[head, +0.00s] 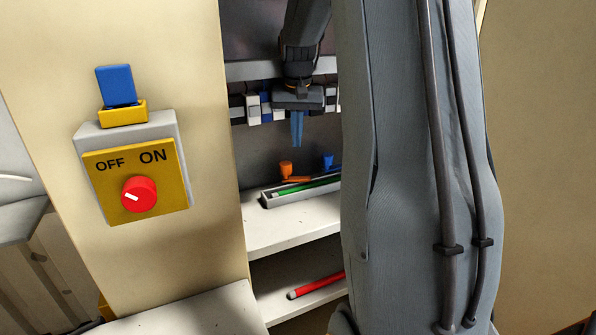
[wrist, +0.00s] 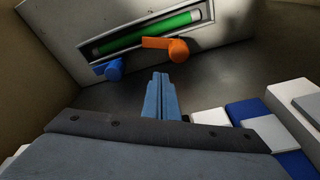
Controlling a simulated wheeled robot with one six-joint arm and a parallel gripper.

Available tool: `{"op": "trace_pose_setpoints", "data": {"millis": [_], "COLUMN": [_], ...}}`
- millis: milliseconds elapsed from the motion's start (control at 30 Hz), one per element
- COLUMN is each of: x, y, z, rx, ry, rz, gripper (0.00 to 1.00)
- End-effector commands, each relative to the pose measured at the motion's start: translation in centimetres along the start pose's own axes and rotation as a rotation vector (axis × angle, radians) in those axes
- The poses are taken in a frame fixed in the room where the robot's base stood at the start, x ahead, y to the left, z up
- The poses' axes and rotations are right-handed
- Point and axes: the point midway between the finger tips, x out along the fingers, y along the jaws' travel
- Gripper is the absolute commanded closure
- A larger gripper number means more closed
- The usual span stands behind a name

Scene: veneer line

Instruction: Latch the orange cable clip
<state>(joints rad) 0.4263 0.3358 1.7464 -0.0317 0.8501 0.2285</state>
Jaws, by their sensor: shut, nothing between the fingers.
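The orange cable clip (head: 286,170) is at the back of a shelf inside the cabinet, with an upright knob and a flat arm. In the wrist view the orange clip (wrist: 168,47) has its round end at the tray's edge and its arm reaching over the green cable (wrist: 140,36). My gripper (head: 297,143) is above the clip in the head view, pointing down, fingers together and empty. In the wrist view the shut fingertips (wrist: 160,76) are below the clip in the picture, apart from it. Whether the clip is latched I cannot tell.
A blue clip (wrist: 111,69) sits left of the orange one in the wrist view. White and blue blocks (wrist: 267,130) line the back wall. The cabinet's left panel bears a red switch (head: 138,194). A red rod (head: 316,284) lies on the lower shelf.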

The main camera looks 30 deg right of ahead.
Motion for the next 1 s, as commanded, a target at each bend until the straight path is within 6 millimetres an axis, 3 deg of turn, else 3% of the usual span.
{"op": "trace_pose_setpoints", "data": {"millis": [133,367,900,1000], "x": [0.8,1.4,10.4,10.0], "y": [1.4,1.9,1.8,1.9], "z": [-0.5,-0.8,-1.9,-0.7], "rx": [-0.050,-0.077,-0.077,-0.076], "ry": [0.090,0.126,0.124,0.126], "rz": [-0.002,0.000,0.000,-0.001], "gripper": [1.00,1.00,1.00,1.00]}}
